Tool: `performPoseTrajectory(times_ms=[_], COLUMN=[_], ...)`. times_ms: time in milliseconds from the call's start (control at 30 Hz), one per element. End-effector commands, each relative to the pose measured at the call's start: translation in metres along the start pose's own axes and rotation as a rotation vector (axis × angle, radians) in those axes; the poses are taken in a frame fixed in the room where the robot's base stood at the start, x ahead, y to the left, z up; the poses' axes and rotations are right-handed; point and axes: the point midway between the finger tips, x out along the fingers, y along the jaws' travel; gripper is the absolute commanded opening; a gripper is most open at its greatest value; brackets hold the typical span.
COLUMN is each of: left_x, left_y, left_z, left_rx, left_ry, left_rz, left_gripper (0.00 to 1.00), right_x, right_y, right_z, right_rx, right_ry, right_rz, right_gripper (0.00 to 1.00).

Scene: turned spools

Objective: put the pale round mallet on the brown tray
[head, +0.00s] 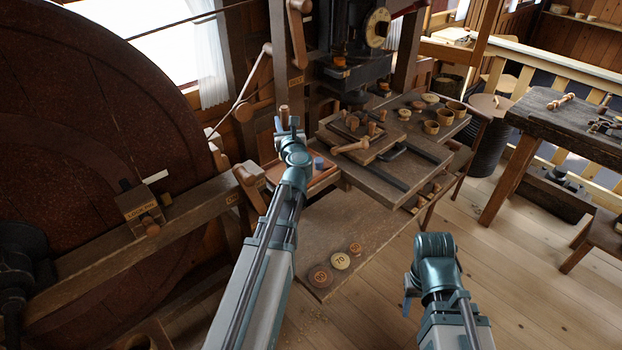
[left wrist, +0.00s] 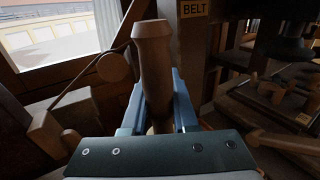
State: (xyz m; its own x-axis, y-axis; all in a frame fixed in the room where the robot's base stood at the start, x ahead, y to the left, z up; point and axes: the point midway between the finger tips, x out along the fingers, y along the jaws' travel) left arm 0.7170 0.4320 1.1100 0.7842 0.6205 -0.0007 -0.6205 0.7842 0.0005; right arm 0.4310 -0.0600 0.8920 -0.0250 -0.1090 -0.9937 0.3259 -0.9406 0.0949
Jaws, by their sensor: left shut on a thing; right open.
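My left gripper (head: 288,128) is shut on an upright turned wooden handle (left wrist: 153,60), which also shows above the jaws in the head view (head: 283,112). Its lower end is hidden by the jaws, so I cannot tell whether it belongs to the pale round mallet. A pale wooden mallet-like piece (head: 350,147) lies on a board on the bench, to the right of my left gripper. The brown tray (head: 325,178) is just right of and below my left gripper, partly hidden by my arm; a small blue thing stands at it. My right gripper (head: 409,287) is open, low over the floor.
A huge dark wheel (head: 85,110) fills the left side. The bench (head: 380,185) holds dark bars, round wooden pieces and small cups under a machine (head: 355,75). Numbered discs (head: 341,260) lie on a lower board.

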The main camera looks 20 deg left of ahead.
Motion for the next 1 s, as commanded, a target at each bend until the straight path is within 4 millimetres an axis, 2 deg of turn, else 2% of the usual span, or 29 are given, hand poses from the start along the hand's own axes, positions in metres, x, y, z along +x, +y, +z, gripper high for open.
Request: performPoseTrajectory(times_ms=[33,167,267,400,500,600,833,1000], left_x=[0.0,-0.005,-0.018,-0.046,-0.065,-0.079,-0.089,-0.075], left_y=[0.0,-0.011,-0.039,-0.083,-0.107,-0.123,-0.132,-0.113], left_z=[-0.01,-0.013,-0.014,-0.017,-0.018,-0.019,-0.019,-0.022], left_rx=[0.0,0.0,0.0,0.0,0.0,0.0,0.0,0.0], left_ry=[0.0,0.0,0.0,0.0,0.0,0.0,0.0,0.0], left_rz=[0.0,-0.002,0.001,0.013,0.022,0.029,0.038,0.042], left_gripper=[0.0,0.0,0.0,0.0,0.0,0.0,0.0,0.0], right_x=[0.01,0.013,0.014,0.017,0.018,0.019,0.019,0.022], right_y=[-0.001,-0.001,-0.001,-0.002,-0.002,-0.002,-0.002,-0.002], right_z=[0.0,-0.001,-0.001,-0.001,-0.001,-0.001,-0.001,-0.001], right_rx=[0.0,0.0,0.0,0.0,0.0,0.0,0.0,0.0], right_ry=[0.0,0.0,0.0,0.0,0.0,0.0,0.0,0.0], right_rz=[0.0,0.0,0.0,0.0,0.0,0.0,0.0,0.0], right_gripper=[0.5,0.5,0.5,0.5,0.5,0.5,0.5,0.5])
